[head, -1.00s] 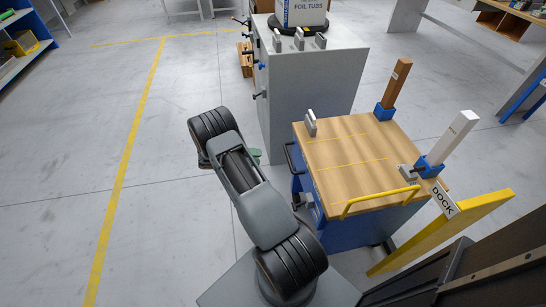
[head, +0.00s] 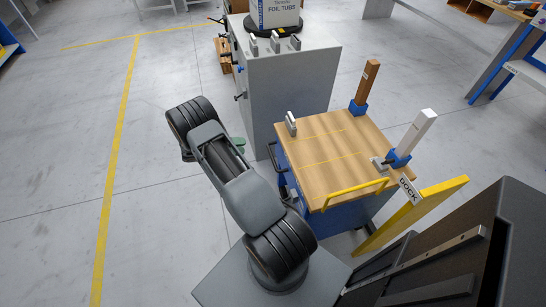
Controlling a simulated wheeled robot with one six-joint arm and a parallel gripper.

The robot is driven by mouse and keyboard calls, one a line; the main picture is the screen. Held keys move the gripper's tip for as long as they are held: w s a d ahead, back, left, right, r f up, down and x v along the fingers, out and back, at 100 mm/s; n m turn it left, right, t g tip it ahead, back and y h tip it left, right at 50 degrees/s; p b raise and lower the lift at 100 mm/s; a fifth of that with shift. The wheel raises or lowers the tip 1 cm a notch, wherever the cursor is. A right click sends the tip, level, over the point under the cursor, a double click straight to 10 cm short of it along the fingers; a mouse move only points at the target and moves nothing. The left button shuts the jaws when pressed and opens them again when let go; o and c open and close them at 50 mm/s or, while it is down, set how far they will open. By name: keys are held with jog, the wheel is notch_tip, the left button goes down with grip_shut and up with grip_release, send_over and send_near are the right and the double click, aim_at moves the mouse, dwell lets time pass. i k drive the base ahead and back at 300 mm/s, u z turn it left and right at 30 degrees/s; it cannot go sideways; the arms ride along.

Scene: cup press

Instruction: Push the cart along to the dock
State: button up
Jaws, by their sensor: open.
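The cart (head: 335,165) has a wooden top, a blue body and a yellow rail (head: 350,192) on its near edge. A dark handle shows on its left side. It stands right of my folded arm, beside the yellow dock beam (head: 425,208), which carries a white DOCK sign (head: 408,190). The sign is close to the cart's near right corner; I cannot tell whether they touch. A brown post (head: 367,82) and a white post (head: 416,132) stand in blue holders on the cart top. My gripper is out of sight; only my arm links show.
A grey cabinet (head: 285,85) with a foil tubs box (head: 275,14) stands just behind the cart. A dark panel (head: 510,235) with a metal strip fills the lower right. Open floor with a yellow line (head: 118,150) lies to the left.

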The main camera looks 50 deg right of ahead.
aim_at(326, 155)
jog(key=k, duration=1)
